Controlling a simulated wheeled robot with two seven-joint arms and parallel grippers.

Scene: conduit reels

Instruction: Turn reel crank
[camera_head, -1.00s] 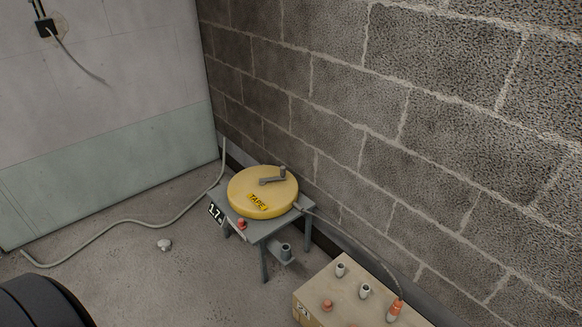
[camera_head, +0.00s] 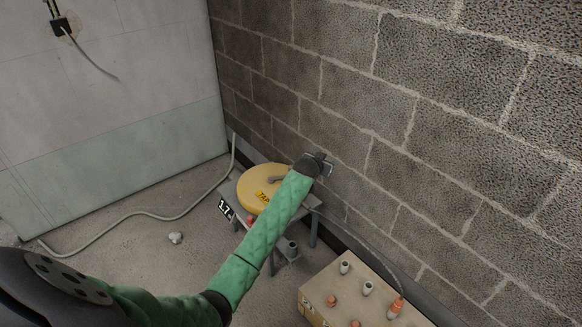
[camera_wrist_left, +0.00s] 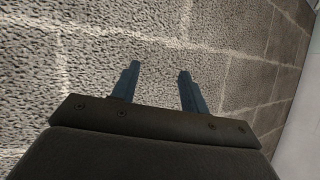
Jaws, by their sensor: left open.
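The yellow tape reel (camera_head: 254,187) lies flat on a small grey table (camera_head: 314,200) by the block wall. Its grey crank (camera_head: 277,179) shows on top, with its right part and knob hidden behind my left arm. My left gripper (camera_head: 325,165), at the end of the green-sleeved arm, is up and to the right of the crank, in front of the wall. In the left wrist view its two blue fingers (camera_wrist_left: 158,85) are apart with nothing between them, facing the block wall. My right gripper is not in view.
A box (camera_head: 330,295) with grey fittings, orange caps and an orange-and-white bottle (camera_head: 396,306) stands at the lower right. A pale hose (camera_head: 140,214) runs over the floor at left. A small white lump (camera_head: 175,238) lies on the floor.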

